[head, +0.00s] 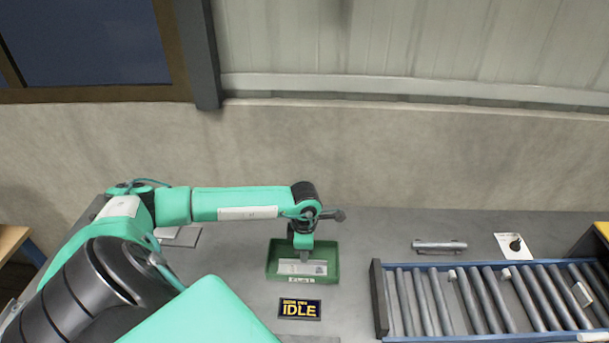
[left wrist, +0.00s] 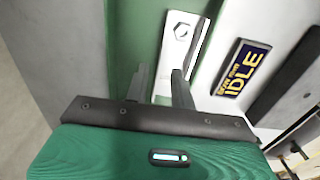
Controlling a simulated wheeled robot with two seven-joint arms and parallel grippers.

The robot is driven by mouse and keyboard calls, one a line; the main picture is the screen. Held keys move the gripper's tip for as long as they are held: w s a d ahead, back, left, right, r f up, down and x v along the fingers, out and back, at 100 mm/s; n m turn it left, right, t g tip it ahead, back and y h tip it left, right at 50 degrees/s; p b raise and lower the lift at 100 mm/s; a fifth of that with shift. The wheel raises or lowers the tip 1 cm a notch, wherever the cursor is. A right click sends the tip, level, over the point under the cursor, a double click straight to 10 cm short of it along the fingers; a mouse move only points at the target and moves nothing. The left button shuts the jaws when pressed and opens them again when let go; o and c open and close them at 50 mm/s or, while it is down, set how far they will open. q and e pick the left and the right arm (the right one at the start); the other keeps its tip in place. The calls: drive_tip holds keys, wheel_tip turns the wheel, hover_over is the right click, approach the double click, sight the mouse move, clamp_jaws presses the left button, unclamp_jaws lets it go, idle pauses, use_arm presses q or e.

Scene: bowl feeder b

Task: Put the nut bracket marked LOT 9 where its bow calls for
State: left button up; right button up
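A flat pale metal plate (head: 293,267) lies in the green tray (head: 334,262), whose front carries a small label that seems to read FLAT. In the left wrist view the plate (left wrist: 181,35) shows a hexagonal nut shape near one end; I cannot read any LOT mark. My left gripper (head: 305,260) points down into the tray, close over the plate. In the left wrist view its two fingers (left wrist: 160,82) stand apart, with the plate's near end by the right finger. I see no grip on the plate. My right gripper is out of view.
A dark sign reading IDLE (head: 300,309) sits in front of the tray. A blue-framed roller conveyor (head: 377,300) at right carries a few small pale pieces. Behind it are a grey cylindrical bar (head: 440,246) and a white card with a black shape (head: 513,254). Grey worktop between tray and conveyor is clear.

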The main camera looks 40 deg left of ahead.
use_arm(q)
wheel_tip(320, 180, up, 8)
drive_tip(key=b, duration=0.2)
drive_tip(key=shift+r, duration=0.15)
idle(0.4)
